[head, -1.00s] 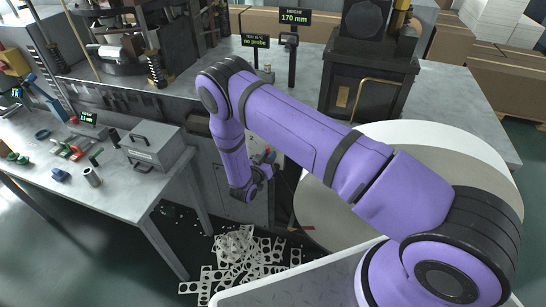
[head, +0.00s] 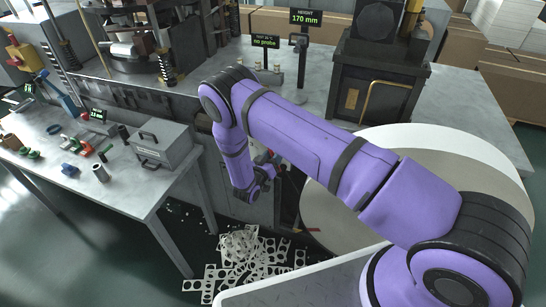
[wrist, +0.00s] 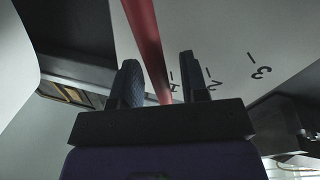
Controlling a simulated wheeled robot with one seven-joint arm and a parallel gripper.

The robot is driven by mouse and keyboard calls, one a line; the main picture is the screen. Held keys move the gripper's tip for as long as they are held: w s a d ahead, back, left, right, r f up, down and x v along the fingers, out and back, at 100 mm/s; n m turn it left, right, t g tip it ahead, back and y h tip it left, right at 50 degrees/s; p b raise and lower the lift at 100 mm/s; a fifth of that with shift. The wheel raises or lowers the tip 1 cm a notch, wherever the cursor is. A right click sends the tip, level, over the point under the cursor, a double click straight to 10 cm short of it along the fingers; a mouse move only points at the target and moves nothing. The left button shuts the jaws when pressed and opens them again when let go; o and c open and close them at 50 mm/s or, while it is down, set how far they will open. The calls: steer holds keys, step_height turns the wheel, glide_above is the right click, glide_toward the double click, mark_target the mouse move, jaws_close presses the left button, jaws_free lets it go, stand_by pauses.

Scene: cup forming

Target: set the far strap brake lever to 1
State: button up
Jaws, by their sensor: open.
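A red bar, which looks like the brake lever (wrist: 148,40), runs from the top edge down between the fingers of my gripper (wrist: 161,88) in the wrist view. The fingers are open, one on each side of it, and a gap shows on the left. Its lower end is hidden behind the gripper. A pale plate (wrist: 225,35) behind it carries a printed scale with 2 and 3 readable. Another mark beside the right finger is partly covered. In the head view my gripper (head: 262,182) hangs low at the grey machine front; the lever cannot be made out there.
A large pale roll (head: 330,205) stands right of my gripper. Punched scrap strips (head: 245,262) lie on the floor below. A workbench (head: 125,195) with a grey box (head: 160,143) and small tools is on the left. A height display (head: 305,17) reads 170 mm.

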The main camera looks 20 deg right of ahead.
steer(key=v, duration=1)
steer(key=shift+s+a, duration=0.25)
steer(key=shift+s, duration=0.05)
